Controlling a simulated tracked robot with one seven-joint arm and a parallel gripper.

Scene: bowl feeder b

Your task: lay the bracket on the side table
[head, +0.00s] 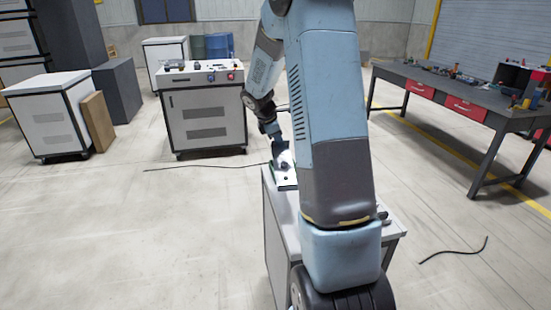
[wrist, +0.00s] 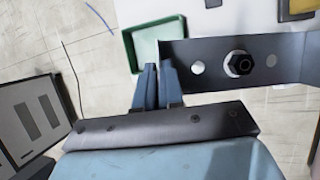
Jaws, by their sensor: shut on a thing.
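The bracket (wrist: 213,72) is a dark grey metal strip with a bent right end, a hole and a hex bolt or nut showing on its face, in the wrist view. My gripper (wrist: 156,82) has its two blue fingers shut on the bracket's left end. In the head view my gripper (head: 272,132) is at the far left corner of a pale-topped table (head: 283,207), which may be the side table. My arm hides much of that top. I cannot make out the bracket clearly in the head view.
A green-rimmed tray (wrist: 132,52) lies just beyond the fingers; its green edge also shows in the head view (head: 288,187). A white cabinet (head: 207,125) stands behind, a dark workbench (head: 425,78) at right. Black cables (head: 205,167) lie on the floor.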

